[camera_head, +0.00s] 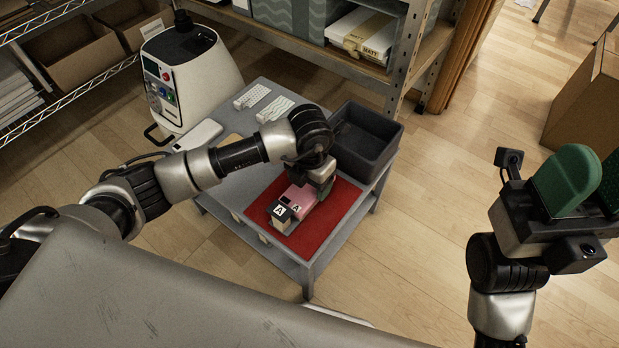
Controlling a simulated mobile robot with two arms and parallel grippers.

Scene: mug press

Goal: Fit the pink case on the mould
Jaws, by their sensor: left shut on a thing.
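The pink case (299,200) lies on a red mat (341,204) on the low grey table and carries a square label with an "A". My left gripper (314,184) is over its far end and shut on it; the arm hides part of the case. The mould (282,214), a dark and pale block also marked "A", is right beside the case at its front left. Whether the case is around the mould or only against it, I cannot tell. My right gripper (594,182), with green finger pads apart, is empty and away from the table at the right.
A dark grey bin (364,143) stands at the table's back right. White keyboard-like pieces (274,109) lie at the back left. A white machine (190,77) stands behind the table, with shelves beyond. A cardboard box (588,105) is at the far right.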

